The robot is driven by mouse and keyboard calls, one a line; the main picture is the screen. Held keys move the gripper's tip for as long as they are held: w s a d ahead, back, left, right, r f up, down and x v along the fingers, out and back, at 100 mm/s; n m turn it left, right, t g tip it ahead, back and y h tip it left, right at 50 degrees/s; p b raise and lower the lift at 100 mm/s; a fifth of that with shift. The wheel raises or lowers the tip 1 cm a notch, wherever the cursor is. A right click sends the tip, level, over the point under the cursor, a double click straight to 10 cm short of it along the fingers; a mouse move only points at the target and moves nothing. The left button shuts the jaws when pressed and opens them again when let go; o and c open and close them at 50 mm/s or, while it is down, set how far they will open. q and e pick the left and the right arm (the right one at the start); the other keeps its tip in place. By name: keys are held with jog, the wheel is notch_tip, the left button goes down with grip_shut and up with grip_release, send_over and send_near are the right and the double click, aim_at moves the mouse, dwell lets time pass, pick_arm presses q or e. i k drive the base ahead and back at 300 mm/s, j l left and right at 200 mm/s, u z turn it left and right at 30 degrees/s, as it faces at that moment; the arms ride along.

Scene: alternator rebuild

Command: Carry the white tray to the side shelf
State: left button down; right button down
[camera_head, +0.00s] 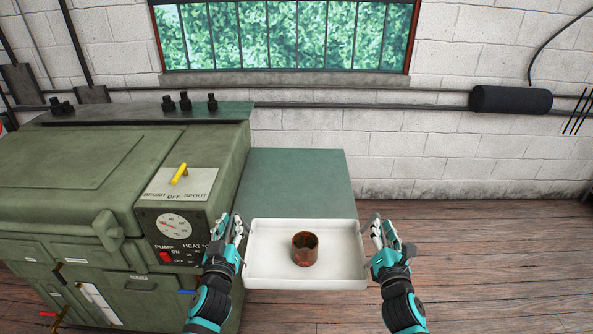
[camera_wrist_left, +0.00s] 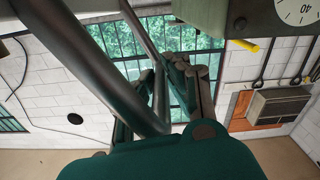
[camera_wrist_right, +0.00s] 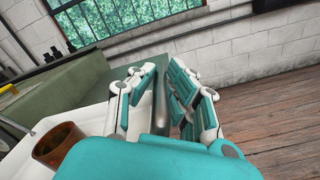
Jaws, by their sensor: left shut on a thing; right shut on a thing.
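My left gripper (camera_head: 240,228) is shut on the tray's left side. My right gripper (camera_head: 375,230) is shut on the tray's right side. The right wrist view shows a dark bar-like handle (camera_wrist_right: 161,105) between the right fingers, and the rusty part (camera_wrist_right: 58,144) on the tray. The left wrist view shows a dark bar (camera_wrist_left: 160,95) between the left fingers. The green side shelf (camera_head: 300,175) lies just beyond the tray, its near part hidden.
A large green washer cabinet (camera_head: 75,165) with a yellow lever (camera_head: 179,174) and a dial (camera_head: 173,225) stands close on the left, beside my left arm. The visible shelf top is bare. Wooden floor (camera_head: 480,260) is open on the right. A brick wall (camera_head: 420,150) is behind.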

aim_at(306, 184)
jog(key=i, duration=1.25)
